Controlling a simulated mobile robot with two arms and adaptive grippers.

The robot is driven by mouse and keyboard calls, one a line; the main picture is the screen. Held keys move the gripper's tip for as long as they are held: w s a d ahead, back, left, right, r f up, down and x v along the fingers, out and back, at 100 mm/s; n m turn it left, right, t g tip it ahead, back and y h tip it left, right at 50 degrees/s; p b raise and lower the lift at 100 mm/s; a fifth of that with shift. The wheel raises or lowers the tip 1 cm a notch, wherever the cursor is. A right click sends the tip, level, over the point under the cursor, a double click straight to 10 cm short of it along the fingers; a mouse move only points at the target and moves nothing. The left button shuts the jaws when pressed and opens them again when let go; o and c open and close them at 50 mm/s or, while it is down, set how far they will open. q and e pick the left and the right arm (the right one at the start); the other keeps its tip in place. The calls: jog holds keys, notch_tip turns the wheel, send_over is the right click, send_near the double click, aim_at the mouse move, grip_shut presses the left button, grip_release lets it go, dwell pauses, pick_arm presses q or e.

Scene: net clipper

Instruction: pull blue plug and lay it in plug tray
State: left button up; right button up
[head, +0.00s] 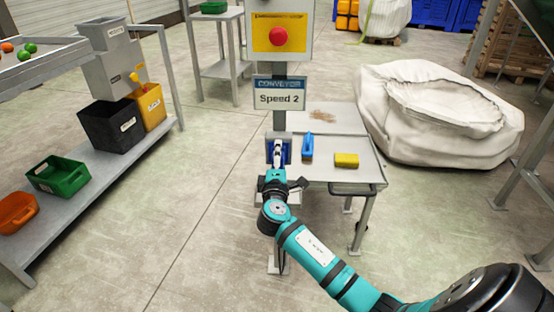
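A blue socket-like box (287,147) is mounted low on the post under the sign. A small white and dark shape sits in front of its face; I cannot tell whether it is the plug or part of my gripper. My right gripper (277,163) reaches up to the front of this box, and its fingers are too small and overlapped to read. The blue plug is not clearly distinguishable. I cannot identify a plug tray for certain. My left gripper is not in view.
A metal table (326,175) right of the post carries a blue brush-like object (308,147) and a yellow sponge-like block (346,160). A red button (278,37) and a "Speed 2" sign (279,99) are above. A large white sack (440,130) stands at right.

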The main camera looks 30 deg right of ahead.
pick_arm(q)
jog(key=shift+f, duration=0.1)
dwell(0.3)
pick_arm(e)
grip_shut()
jog(key=shift+s+a, duration=0.1)
jog(key=shift+s, duration=0.05)
jog(key=shift+s+a, duration=0.35)
jog(key=shift+s, duration=0.1)
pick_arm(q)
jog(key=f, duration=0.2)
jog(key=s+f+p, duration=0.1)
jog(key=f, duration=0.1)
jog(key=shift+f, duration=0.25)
pick_arm(e)
jog(key=v, duration=0.4)
jog(key=shift+s+a, duration=0.15)
jog(key=shift+s, duration=0.05)
dwell(0.4)
